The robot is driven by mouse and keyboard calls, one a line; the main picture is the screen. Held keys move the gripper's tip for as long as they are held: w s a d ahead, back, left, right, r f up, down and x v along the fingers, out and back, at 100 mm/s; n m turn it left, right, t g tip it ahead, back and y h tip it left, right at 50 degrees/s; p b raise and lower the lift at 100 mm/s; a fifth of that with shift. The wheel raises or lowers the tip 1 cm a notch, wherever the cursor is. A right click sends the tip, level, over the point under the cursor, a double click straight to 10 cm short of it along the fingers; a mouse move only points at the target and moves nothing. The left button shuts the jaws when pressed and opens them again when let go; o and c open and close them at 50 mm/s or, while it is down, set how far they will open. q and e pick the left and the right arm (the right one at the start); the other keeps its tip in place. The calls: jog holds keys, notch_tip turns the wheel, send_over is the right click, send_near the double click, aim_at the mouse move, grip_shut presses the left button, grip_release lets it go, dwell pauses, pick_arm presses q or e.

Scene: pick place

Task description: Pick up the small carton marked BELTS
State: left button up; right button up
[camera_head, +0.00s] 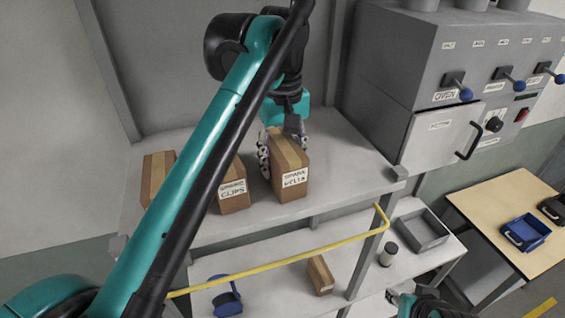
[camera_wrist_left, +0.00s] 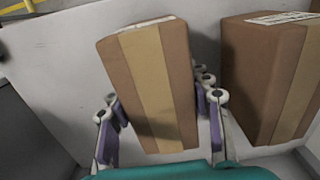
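The brown carton (camera_head: 290,168) with a tan tape strip stands upright on the upper shelf; its label reads BELTS on the lower line. My left gripper (camera_head: 281,152) reaches down to it from above and behind. In the left wrist view the same carton (camera_wrist_left: 155,80) lies between the fingers of my left gripper (camera_wrist_left: 162,125), one finger on each side. The fingers are spread; whether they touch the sides I cannot tell. My right gripper (camera_head: 428,306) is only partly in view at the bottom edge, too small to read.
A carton marked CLIPS (camera_head: 233,190) stands close to the left, also in the wrist view (camera_wrist_left: 268,80). Another carton (camera_head: 156,173) is partly behind my arm. A yellow rail (camera_head: 290,258) runs before the shelf. A small carton (camera_head: 320,275) and grey bin (camera_head: 421,231) sit lower.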

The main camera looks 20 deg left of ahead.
pick_arm(q)
jog(key=shift+c, duration=0.9)
jog(key=shift+r, duration=0.15)
